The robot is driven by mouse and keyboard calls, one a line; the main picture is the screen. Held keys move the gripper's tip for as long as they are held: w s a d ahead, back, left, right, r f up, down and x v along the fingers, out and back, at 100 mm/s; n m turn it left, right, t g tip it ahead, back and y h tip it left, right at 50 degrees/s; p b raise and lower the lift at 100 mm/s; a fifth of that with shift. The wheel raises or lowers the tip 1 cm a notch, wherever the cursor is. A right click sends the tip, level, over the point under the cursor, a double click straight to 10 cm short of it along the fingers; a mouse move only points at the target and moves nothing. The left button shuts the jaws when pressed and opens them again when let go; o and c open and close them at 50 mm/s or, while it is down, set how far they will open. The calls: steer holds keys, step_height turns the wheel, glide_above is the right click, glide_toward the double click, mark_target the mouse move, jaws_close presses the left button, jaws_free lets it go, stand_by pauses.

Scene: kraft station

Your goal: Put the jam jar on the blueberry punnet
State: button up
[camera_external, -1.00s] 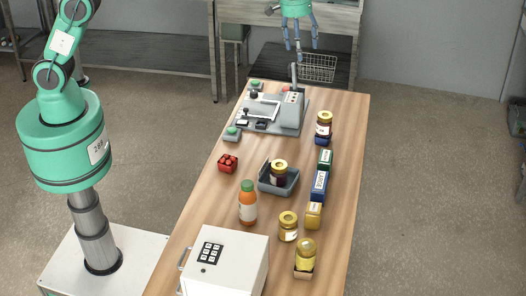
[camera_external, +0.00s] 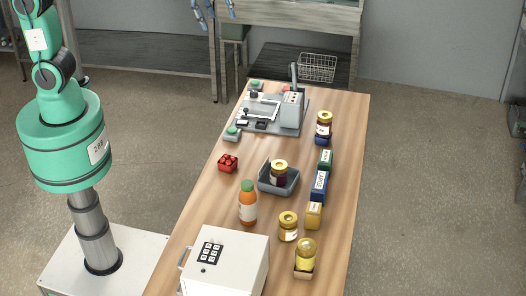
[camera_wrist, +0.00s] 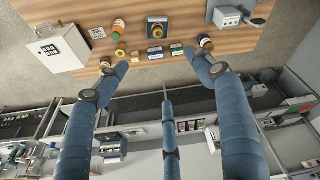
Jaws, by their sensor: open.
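A jar with a gold lid, white label and dark contents (camera_external: 324,122) stands upright on a small blue base (camera_external: 322,140), which looks like a punnet, at the table's right edge. It also shows in the wrist view (camera_wrist: 205,40). A second dark purple jar with a gold lid (camera_external: 279,171) stands in a grey tray (camera_external: 265,186) mid-table. I cannot read which is the jam jar. My gripper (camera_wrist: 160,72) has its fingers spread, empty and away from the jars.
A red punnet (camera_external: 228,164), an orange bottle (camera_external: 248,205), an amber jar (camera_external: 288,228) and a yellow jar (camera_external: 306,250) on a brown base stand on the table. Several small boxes (camera_external: 319,186) line the right. A white box (camera_external: 235,262) is in front, a grey machine (camera_external: 290,110) behind.

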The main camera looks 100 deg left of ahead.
steer(key=s+d+f+m, duration=0.1)
steer(key=s+d+m, duration=0.1)
steer(key=s, duration=0.7)
steer(key=s+d+f+m+t, duration=0.1)
steer(key=s+d, duration=0.3)
steer(key=s, duration=0.5)
steer(key=s+d+f+m+t, duration=0.1)
steer(key=s+d+f+m, duration=0.1)
steer(key=s, duration=0.8)
steer(key=shift+d+f+m+h, duration=0.3)
steer(key=shift+d+f+m, duration=0.1)
steer(key=shift+f+m, duration=0.4)
step_height(320, 180, down, 17)
steer(key=b, duration=1.7)
steer(key=shift+f, duration=0.15)
